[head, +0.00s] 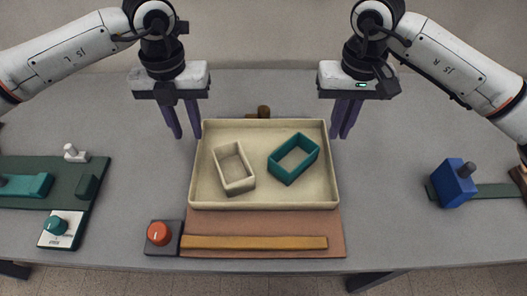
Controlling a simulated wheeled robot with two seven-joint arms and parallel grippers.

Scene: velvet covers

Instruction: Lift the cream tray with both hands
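The cream tray (265,203) is a shallow rectangular tray lying level near the middle of the table. It holds a small cream open box (234,185) and a teal open box (293,177). My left gripper (187,136) is at the tray's far left corner, its fingers spread apart and pointing down, with nothing seen between them. My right gripper (340,137) is at the far right corner, its fingers pointing down just beside the wall, with a narrow gap between them. Whether either touches the tray cannot be told.
A brown mat (262,250) with an orange-yellow bar (255,242) lies in front of the tray. A red-orange knob (158,233) stands at front left. A green panel (58,198) is at left, a blue block (454,185) at right.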

